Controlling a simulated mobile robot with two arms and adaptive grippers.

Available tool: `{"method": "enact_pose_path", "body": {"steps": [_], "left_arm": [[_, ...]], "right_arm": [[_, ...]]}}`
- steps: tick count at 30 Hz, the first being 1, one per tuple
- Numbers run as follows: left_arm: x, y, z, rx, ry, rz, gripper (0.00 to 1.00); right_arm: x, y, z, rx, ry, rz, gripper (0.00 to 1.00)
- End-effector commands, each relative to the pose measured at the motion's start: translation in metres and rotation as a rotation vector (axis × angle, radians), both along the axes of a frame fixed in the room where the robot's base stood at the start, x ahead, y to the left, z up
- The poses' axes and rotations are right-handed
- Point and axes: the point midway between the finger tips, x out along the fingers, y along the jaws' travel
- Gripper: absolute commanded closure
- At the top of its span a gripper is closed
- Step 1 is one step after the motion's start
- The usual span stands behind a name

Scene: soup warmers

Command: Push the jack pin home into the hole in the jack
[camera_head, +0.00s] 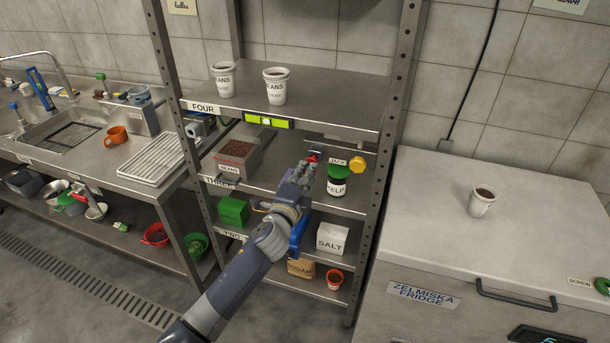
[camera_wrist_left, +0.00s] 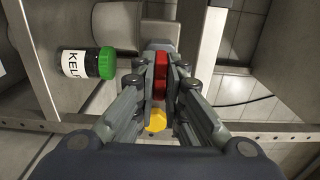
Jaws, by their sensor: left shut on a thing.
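My left gripper (camera_head: 308,172) reaches into the steel shelf unit. In the left wrist view the gripper (camera_wrist_left: 160,90) is shut on a red piece (camera_wrist_left: 160,75), which looks like the jack pin; its red end also shows in the head view (camera_head: 314,155). A grey body (camera_wrist_left: 160,42), probably part of the jack, is just past the red piece. The knob also shows below the fingers in the wrist view (camera_wrist_left: 155,121). The hole is hidden. My right gripper is not in view.
A green-lidded KELP jar (camera_head: 337,185) stands close beside the gripper. A BEANS container (camera_head: 236,157) is on the left. The shelf posts bound the space.

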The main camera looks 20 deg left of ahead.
Motion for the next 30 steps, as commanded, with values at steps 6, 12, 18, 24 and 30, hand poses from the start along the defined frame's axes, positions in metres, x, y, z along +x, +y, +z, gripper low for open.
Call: {"method": "enact_pose_path", "body": {"steps": [6,12,18,24,30], "left_arm": [[0.006,0.000,0.001,0.000,-0.001,0.000,1.00],[0.011,-0.001,0.000,-0.001,-0.001,-0.001,1.00],[0.016,-0.001,0.000,-0.001,-0.001,-0.001,1.00],[0.021,-0.001,0.000,0.000,-0.001,-0.001,1.00],[0.025,-0.001,0.000,0.000,-0.001,-0.001,0.88]], "right_arm": [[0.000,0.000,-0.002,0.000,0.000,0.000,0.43],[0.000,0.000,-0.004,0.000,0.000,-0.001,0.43],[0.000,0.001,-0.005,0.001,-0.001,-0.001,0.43],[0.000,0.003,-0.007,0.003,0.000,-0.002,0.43],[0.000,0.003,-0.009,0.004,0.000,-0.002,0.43]]}}
